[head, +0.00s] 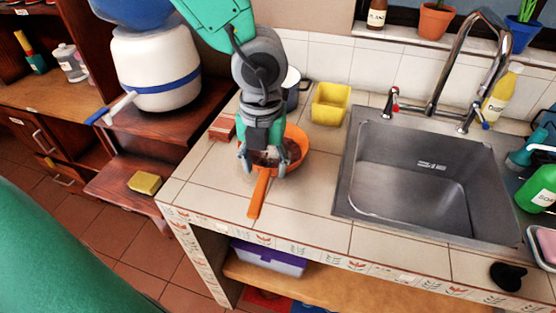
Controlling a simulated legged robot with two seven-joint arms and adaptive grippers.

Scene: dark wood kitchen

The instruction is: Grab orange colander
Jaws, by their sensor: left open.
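The orange colander (299,140) sits on the tiled counter to the left of the sink. Its handle (259,193) points toward the counter's front edge. My left gripper (262,168) reaches down from above over the colander's near-left side, by the base of the handle. Its fingers are spread apart. The gripper and wrist hide part of the bowl, and I cannot tell whether the fingers touch it. My right gripper is not in view.
A white water dispenser (157,66) stands at the left. Counter in front of the sink's left side is clear.

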